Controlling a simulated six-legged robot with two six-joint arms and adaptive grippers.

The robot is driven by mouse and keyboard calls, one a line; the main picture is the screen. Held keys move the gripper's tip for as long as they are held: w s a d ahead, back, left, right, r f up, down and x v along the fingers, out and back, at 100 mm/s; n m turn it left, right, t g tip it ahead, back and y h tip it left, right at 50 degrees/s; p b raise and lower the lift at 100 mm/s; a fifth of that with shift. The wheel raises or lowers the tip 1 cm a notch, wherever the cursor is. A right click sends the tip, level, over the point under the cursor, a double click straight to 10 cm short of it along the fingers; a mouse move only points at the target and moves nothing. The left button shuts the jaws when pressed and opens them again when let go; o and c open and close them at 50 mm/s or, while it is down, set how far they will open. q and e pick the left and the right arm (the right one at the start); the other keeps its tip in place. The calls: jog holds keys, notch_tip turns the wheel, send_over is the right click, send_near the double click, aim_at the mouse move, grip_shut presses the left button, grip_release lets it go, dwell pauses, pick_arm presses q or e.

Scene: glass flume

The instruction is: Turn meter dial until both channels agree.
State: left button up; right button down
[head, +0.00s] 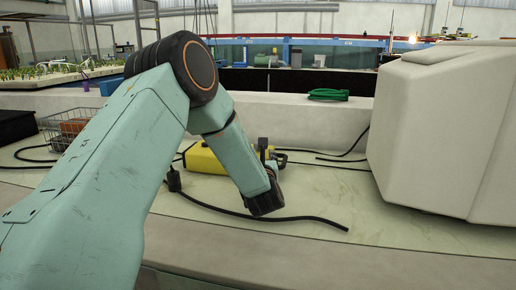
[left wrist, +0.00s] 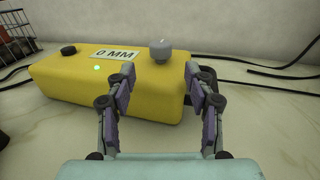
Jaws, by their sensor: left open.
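The yellow meter (left wrist: 120,85) sits on the pale bench top in front of my left gripper. Its top carries a label reading "0 MM" (left wrist: 116,54), a green light (left wrist: 97,68), a black knob (left wrist: 68,50) and a grey dial (left wrist: 161,51). In the head view the meter (head: 203,160) is partly hidden behind my left arm, and the gripper itself is mostly hidden. My right gripper is not seen.
Black cables (head: 262,215) lie across the bench around the meter. A wire basket (head: 70,129) stands at the left. A large pale block (head: 440,130) fills the right side.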

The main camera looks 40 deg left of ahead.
pick_arm(q)
jog(key=shift+w+a+r, duration=0.4)
jog(key=x, duration=0.1)
jog(key=b+x, duration=0.1)
jog(key=x, duration=0.2)
jog(key=shift+w+a+f, duration=0.25)
jog(key=shift+w+f, duration=0.05)
jog(key=shift+f, duration=0.05)
jog(key=shift+w+a+r, duration=0.2)
jog(key=shift+r, duration=0.15)
jog(key=shift+w+a+f, duration=0.15)
jog(key=c, duration=0.4)
jog(key=shift+b, duration=0.3)
grip_shut()
